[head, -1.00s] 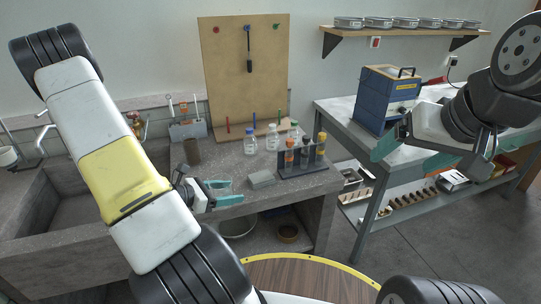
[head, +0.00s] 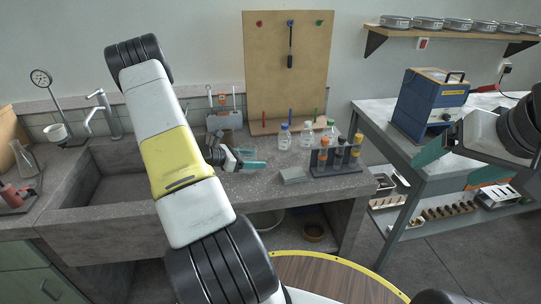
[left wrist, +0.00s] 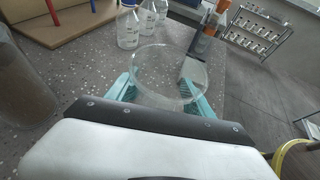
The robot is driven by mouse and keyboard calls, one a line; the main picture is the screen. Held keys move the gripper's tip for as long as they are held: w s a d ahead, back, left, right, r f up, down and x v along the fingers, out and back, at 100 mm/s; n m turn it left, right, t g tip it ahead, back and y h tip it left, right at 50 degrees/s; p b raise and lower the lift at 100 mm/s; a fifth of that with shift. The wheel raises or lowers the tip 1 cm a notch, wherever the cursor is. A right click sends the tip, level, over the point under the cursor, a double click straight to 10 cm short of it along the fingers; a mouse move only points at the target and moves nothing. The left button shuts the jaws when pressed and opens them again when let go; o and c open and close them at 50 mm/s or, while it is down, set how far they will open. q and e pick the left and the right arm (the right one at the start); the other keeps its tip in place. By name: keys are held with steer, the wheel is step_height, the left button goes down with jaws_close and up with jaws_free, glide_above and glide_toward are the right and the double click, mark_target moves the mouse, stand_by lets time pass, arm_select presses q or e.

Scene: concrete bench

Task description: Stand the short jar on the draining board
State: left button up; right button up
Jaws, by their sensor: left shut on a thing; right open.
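The short jar, a clear, wide glass vessel (left wrist: 170,75), is between the teal fingers of my left gripper (left wrist: 168,92) in the left wrist view. In the head view my left gripper (head: 248,158) is shut on it over the concrete bench, right of the sink; the glass is hard to see there. I cannot tell whether the jar touches the bench. My right gripper (head: 462,164) is open and empty at the right, in front of the steel side table. I cannot make out a distinct draining board; my left arm hides part of the sink area.
A dark rack of capped tubes (head: 338,160), a grey block (head: 294,175) and clear bottles (head: 284,139) stand right of my left gripper. A brown cylinder (left wrist: 25,90) stands close by. The sink (head: 115,190) and tap (head: 100,112) are left. A pegboard (head: 288,70) stands behind.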

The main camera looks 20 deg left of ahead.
arm_select(q)
steer(key=shift+f, duration=1.7)
steer(key=shift+f, duration=0.2)
steer(key=o, duration=1.8)
